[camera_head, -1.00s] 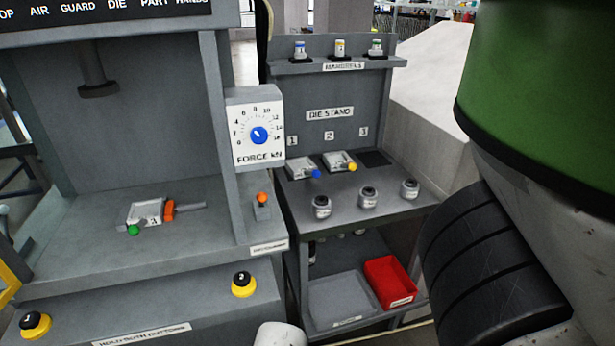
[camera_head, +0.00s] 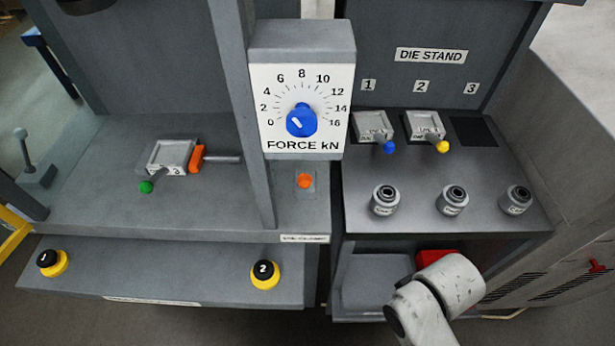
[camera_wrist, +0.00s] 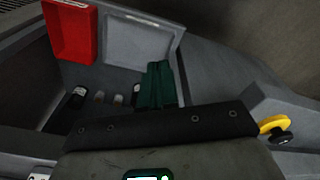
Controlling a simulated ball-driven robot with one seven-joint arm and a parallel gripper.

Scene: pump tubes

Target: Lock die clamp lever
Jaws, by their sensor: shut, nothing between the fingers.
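The die clamp lever has an orange knob (camera_head: 305,181) and stands on a small plate at the right end of the press table, above the clamp label (camera_head: 304,239). Seen from above, its exact tilt is hard to tell. Die 3 (camera_head: 170,154), with a green ball handle, lies on the press table. An orange clamp block (camera_head: 197,158) on a rod sits at its right side; I cannot tell whether they touch. My gripper shows in the wrist view (camera_wrist: 160,68) with its dark green fingers shut and empty, away from the lever. The lever is not visible there.
The force dial (camera_head: 302,110) overhangs near the lever, beside a grey post (camera_head: 250,120). Yellow-and-black buttons (camera_head: 53,263) (camera_head: 265,275) sit along the front. The die stand (camera_head: 430,215) is at right. A red bin (camera_wrist: 72,32) and grey tray (camera_wrist: 135,40) lie below.

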